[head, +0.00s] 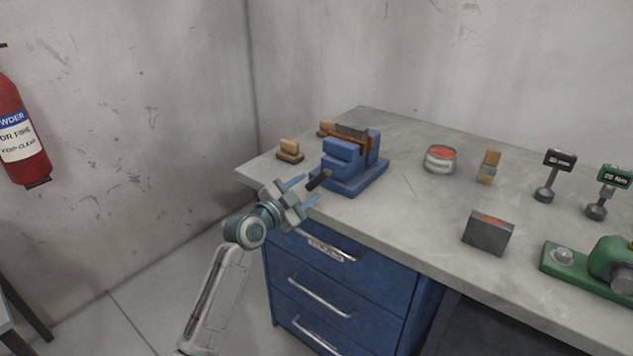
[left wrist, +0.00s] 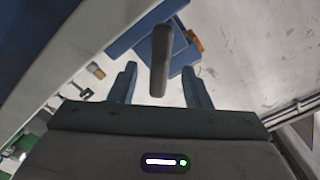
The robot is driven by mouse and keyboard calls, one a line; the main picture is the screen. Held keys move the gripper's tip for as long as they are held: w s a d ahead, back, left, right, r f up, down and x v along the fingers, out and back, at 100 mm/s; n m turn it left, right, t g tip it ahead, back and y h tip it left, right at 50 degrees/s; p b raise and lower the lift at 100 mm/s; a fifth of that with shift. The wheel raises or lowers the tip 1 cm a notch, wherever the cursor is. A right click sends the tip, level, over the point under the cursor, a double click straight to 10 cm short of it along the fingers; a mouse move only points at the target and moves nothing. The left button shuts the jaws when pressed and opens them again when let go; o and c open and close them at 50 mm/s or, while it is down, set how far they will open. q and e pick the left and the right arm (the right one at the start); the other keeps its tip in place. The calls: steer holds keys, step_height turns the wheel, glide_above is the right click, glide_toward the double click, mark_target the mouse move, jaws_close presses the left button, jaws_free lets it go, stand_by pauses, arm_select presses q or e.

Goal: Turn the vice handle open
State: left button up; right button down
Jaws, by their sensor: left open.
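The blue vice (head: 345,165) stands at the table's near left corner, with a dark block between orange-brown jaw faces on top. Its dark handle (head: 319,180) sticks out from the front, toward my left gripper. My left gripper (head: 305,189) is open, with its blue fingertips close to the handle. In the left wrist view the handle (left wrist: 160,62) appears as a grey bar between the two open fingers, with gaps on both sides. I cannot tell how deep it sits between them. Part of the vice (left wrist: 135,38) shows behind. My right gripper is not in view.
The grey table (head: 400,205) has blue drawers (head: 340,268) below. A wooden-handled brush (head: 290,149) lies left of the vice. A tin (head: 440,158), another brush (head: 488,166), a metal block (head: 487,232) and a green machine (head: 600,265) stand to the right.

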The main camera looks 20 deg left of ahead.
mark_target(314, 183)
arm_select(q)
steer(key=x, duration=0.5)
steer(key=shift+s, duration=0.1)
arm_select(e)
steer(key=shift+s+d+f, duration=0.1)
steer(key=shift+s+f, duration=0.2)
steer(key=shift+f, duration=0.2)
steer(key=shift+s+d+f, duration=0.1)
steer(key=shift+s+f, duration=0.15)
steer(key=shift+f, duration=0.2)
arm_select(q)
steer(key=shift+r, duration=0.1)
jaws_close()
